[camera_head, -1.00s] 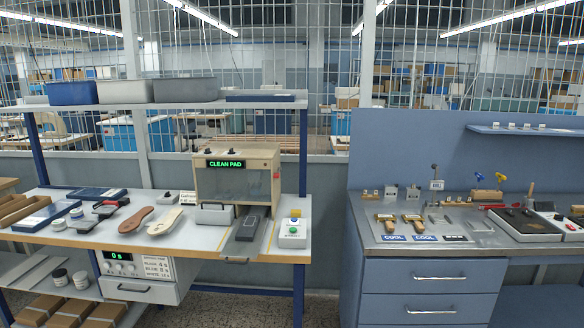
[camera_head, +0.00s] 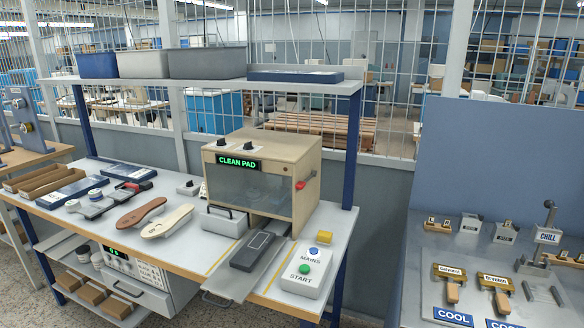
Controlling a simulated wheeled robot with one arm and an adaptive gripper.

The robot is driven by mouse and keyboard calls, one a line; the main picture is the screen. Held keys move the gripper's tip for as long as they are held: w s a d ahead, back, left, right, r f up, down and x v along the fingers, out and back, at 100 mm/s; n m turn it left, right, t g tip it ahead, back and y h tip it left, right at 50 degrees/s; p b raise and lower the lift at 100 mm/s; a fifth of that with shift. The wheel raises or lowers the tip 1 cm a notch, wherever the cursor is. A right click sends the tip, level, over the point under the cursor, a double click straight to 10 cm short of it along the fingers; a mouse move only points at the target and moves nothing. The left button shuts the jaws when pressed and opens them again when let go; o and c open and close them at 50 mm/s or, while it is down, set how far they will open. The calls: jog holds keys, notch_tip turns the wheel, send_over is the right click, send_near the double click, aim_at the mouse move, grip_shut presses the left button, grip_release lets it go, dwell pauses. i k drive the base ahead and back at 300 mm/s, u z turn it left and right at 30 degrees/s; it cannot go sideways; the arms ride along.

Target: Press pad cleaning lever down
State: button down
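The pad machine (camera_head: 262,175) is a light wooden box with a clear front window, standing on the left workbench. Its green display (camera_head: 238,162) reads CLEAN PAD. A small red-handled lever (camera_head: 306,180) sticks out from the box's right side, slanting upward; I take it as the cleaning lever, though no label on it is readable. A dark pad (camera_head: 252,250) lies on a grey slide in front of the box. My gripper is not in view.
A white control box (camera_head: 304,275) with blue MAINS and green START buttons stands right of the slide. A blue shelf post (camera_head: 351,150) rises behind the machine. The blue-panelled bench (camera_head: 470,250) with CHILL and COOL signs is at right, across a gap.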

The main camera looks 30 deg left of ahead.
aim_at(301, 185)
jog(key=u, duration=0.75)
jog(key=i, duration=0.9)
jog(key=u, duration=1.35)
jog(key=i, duration=0.3)
jog(key=u, duration=0.25)
